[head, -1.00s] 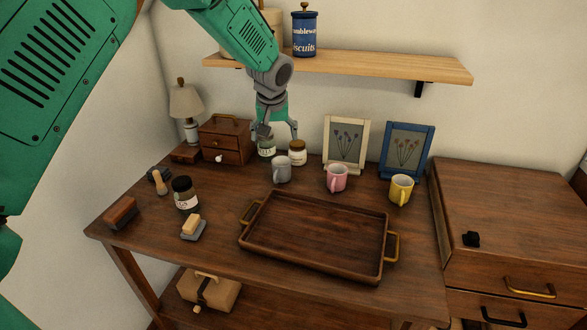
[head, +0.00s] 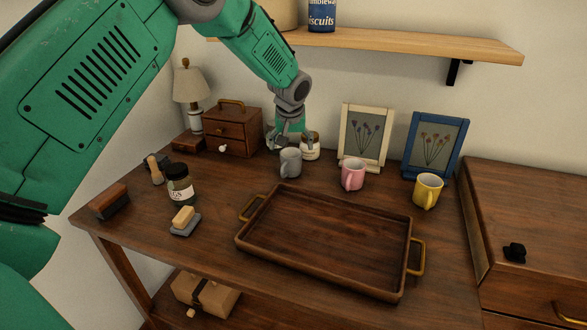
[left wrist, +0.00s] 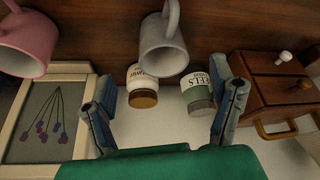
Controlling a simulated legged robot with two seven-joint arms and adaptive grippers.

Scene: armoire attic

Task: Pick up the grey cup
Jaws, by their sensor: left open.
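The grey cup (head: 290,162) stands upright on the wooden table, left of the pink cup (head: 352,175) and behind the tray (head: 243,236). My left gripper (head: 290,143) is just behind and above the grey cup, its lower part partly hidden. In the left wrist view the grey cup (left wrist: 161,52) lies ahead, between and beyond the open fingers (left wrist: 165,105), with its handle pointing away from the gripper. The fingers appear apart from the cup. My right gripper is not in view.
A small drawer box (head: 232,132), picture frames (head: 343,130) and a yellow cup (head: 428,190) are nearby. The shelf (head: 420,45) hangs above.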

